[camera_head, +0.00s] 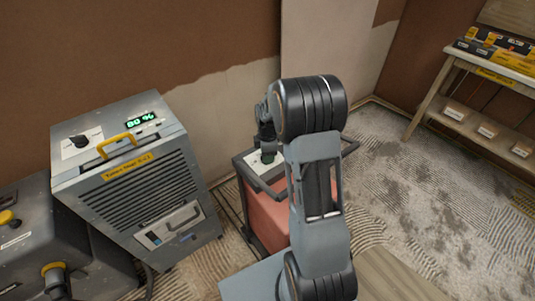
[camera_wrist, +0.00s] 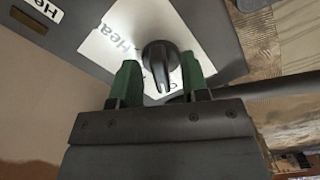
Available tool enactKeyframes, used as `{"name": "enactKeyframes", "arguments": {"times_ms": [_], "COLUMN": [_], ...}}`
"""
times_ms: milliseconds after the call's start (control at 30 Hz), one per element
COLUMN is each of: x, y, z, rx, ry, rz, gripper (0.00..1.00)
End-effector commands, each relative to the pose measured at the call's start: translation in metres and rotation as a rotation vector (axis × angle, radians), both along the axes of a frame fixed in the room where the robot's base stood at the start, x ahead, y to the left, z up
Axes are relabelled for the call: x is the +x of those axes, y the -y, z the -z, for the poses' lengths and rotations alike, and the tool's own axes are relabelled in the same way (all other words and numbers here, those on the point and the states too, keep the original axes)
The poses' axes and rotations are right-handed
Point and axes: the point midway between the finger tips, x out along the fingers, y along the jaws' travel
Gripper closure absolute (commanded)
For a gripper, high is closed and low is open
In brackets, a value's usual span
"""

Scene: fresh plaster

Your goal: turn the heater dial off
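The heater (camera_head: 265,212) is a red box with a grey top and frame, standing at the centre behind my arm. In the wrist view its top carries a white label (camera_wrist: 118,42) with partly visible "Hea…" lettering and a round black dial (camera_wrist: 160,62) with a raised grip bar. The bar points roughly down the picture, slightly right. My gripper (camera_wrist: 160,78) has green fingertips, one on each side of the dial, with visible gaps to it. It is open and holds nothing. In the head view my gripper (camera_head: 267,157) is low over the heater's top and hides the dial.
A grey dehumidifier-like unit (camera_head: 125,190) with its own black dial (camera_head: 82,141), yellow handle and green "80 %" display stands left. A dark machine (camera_head: 40,245) stands beside it. A wooden shelf (camera_head: 515,65) with boxes stands right. The floor (camera_head: 420,200) between is clear.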

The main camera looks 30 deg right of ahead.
Motion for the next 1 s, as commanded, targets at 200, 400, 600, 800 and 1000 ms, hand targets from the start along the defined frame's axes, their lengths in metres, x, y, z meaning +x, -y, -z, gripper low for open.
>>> {"name": "enactKeyframes", "arguments": {"times_ms": [200, 400, 600, 800, 1000], "x": [0.000, 0.001, 0.001, 0.001, 0.000], "y": [0.000, -0.001, -0.001, 0.000, -0.001], "z": [0.000, -0.019, -0.060, -0.098, -0.125], "rx": [0.000, -0.001, -0.002, -0.001, -0.001], "ry": [-0.001, 0.003, 0.005, 0.004, 0.002], "rz": [0.001, 0.000, 0.000, -0.001, -0.001], "gripper": [0.58, 0.58, 0.58, 0.58, 0.58]}}
